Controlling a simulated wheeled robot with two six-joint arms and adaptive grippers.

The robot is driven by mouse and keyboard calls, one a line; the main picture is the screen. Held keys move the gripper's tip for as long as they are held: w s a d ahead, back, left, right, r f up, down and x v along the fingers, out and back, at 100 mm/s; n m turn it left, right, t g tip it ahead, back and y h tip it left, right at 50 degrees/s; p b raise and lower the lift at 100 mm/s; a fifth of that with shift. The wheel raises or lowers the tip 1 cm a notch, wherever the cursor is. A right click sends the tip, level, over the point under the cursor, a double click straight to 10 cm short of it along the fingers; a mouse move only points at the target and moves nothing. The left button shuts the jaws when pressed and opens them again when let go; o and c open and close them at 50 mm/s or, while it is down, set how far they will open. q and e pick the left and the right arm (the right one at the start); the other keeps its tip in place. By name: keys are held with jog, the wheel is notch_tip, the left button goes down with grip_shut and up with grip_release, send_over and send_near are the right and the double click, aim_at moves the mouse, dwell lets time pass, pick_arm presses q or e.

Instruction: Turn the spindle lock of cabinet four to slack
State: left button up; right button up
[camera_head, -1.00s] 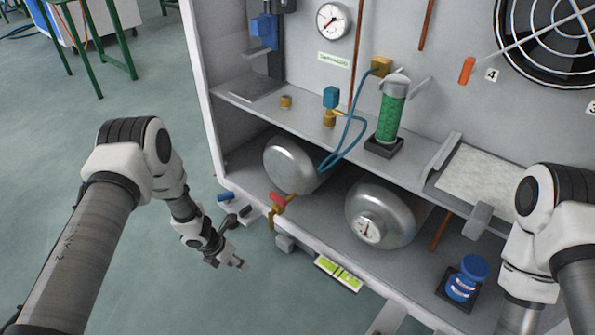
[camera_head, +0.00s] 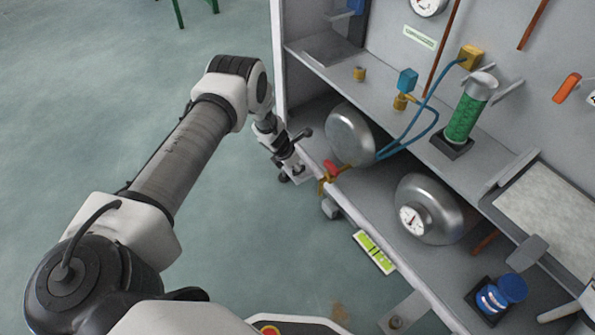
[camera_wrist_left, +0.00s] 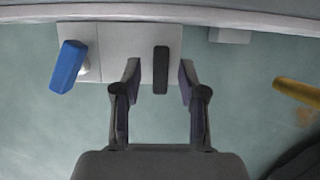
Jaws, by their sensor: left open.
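In the left wrist view a short black bar handle (camera_wrist_left: 160,70) stands upright in the picture on a light grey plate (camera_wrist_left: 118,62). It may be the spindle lock; no label shows there. My left gripper (camera_wrist_left: 158,82) is open, with one finger on each side of the bar and a gap on both sides. In the head view my left gripper (camera_head: 288,158) is at the front left corner of the cabinet (camera_head: 277,55), mostly covering the plate.
A blue handle (camera_wrist_left: 68,66) is left of the black bar on the plate. A red-handled brass valve (camera_head: 327,175) sits close right of my left gripper on the cabinet's front edge. Steel tanks (camera_head: 350,135) lie on the lower shelf.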

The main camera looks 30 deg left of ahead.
pick_arm(q)
jog(key=shift+f, duration=0.1)
grip_shut()
